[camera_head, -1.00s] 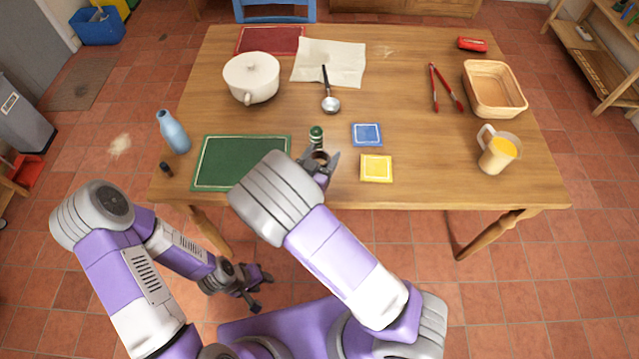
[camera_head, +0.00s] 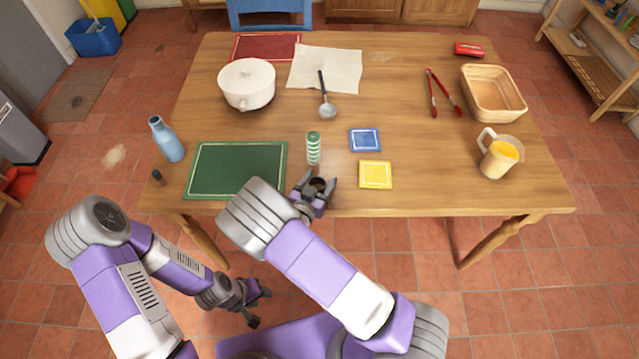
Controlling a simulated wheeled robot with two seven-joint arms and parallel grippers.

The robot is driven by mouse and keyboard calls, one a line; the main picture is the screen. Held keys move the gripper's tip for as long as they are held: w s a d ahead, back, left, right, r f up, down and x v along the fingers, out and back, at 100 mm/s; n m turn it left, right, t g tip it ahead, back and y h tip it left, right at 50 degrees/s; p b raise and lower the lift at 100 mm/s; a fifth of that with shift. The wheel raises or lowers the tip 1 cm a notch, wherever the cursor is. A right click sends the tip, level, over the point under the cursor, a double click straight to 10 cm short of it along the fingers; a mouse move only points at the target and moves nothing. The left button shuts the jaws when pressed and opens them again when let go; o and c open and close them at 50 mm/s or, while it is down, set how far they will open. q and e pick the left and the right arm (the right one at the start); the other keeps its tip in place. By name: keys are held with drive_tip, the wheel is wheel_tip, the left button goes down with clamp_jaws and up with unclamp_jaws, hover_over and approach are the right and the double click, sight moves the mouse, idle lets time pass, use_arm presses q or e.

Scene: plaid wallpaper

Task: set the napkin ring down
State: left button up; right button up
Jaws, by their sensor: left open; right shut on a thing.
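The napkin ring (camera_head: 318,184) looks like a small brown ring between the fingers of my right gripper (camera_head: 318,190). This gripper is shut on it at the table's front edge, just in front of the green-and-white striped cylinder. Part of the ring is hidden by the fingers, and I cannot tell whether it touches the table (camera_head: 420,195). My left gripper (camera_head: 254,301) is open and empty, low in front of the table, below the tabletop.
The green mat (camera_head: 235,170) lies left of the striped cylinder (camera_head: 313,148). Blue (camera_head: 365,140) and yellow (camera_head: 375,174) coasters lie to its right. The front right is bare.

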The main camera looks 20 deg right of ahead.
drive_tip(key=shift+f, duration=0.2)
drive_tip(key=shift+f, duration=0.15)
drive_tip(key=o, duration=1)
drive_tip(key=shift+o, duration=0.2)
